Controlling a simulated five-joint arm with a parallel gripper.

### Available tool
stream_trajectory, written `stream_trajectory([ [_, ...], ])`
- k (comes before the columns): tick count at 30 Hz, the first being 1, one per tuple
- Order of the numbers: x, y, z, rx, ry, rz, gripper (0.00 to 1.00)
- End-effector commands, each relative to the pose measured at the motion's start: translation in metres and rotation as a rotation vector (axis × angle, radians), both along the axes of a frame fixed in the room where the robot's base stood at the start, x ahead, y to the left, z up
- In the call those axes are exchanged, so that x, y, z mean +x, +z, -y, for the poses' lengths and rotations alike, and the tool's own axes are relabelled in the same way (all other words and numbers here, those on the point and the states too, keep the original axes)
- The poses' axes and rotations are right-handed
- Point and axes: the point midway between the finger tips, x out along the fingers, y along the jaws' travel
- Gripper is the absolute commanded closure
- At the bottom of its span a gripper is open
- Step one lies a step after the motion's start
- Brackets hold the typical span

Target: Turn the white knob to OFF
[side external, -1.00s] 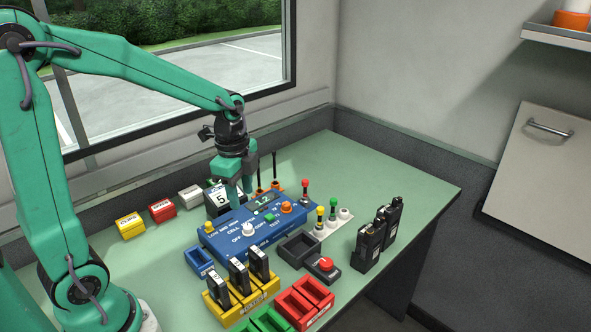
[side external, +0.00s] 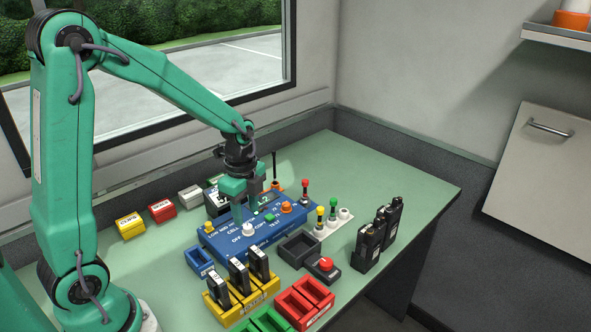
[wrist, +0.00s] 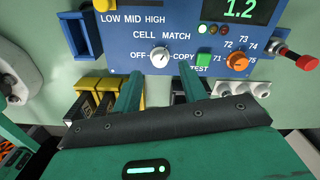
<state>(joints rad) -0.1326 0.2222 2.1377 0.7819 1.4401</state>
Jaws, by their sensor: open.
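The blue command panel (side external: 215,240) sits on the green bench, and its white knob (side external: 247,230) is on the front part. In the wrist view the white knob (wrist: 160,57) sits between the OFF label (wrist: 138,55) and the COPY label (wrist: 184,56). I cannot tell for certain which way its pointer faces. My gripper (side external: 243,215) is open and empty, pointing down over the panel just behind and above the knob. In the wrist view my gripper's fingers (wrist: 157,80) straddle the space just below the knob, apart from it.
A green button (wrist: 204,59) and an orange knob (wrist: 237,61) are right of the white knob. A red-tipped lever (side external: 305,185) stands behind the panel's right end. Yellow holders with black modules (side external: 240,290) stand in front.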

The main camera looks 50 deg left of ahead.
Motion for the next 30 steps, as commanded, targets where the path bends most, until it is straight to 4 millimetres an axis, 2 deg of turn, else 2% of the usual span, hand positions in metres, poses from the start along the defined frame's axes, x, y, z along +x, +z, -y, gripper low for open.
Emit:
stream_trajectory([
  [3, -0.001, -0.016, 0.0, 0.0, 0.0, -0.004, 0.58],
  [9, 0.0, -0.033, 0.0, 0.0, 0.0, -0.001, 0.58],
  [21, 0.0, -0.04, 0.0, 0.0, 0.0, 0.0, 0.58],
  [23, 0.0, -0.04, 0.0, 0.0, 0.0, 0.0, 0.66],
  [28, 0.0, -0.039, 0.0, 0.0, 0.0, 0.0, 0.99],
  [30, 0.0, -0.039, 0.0, 0.0, 0.0, 0.0, 1.0],
])
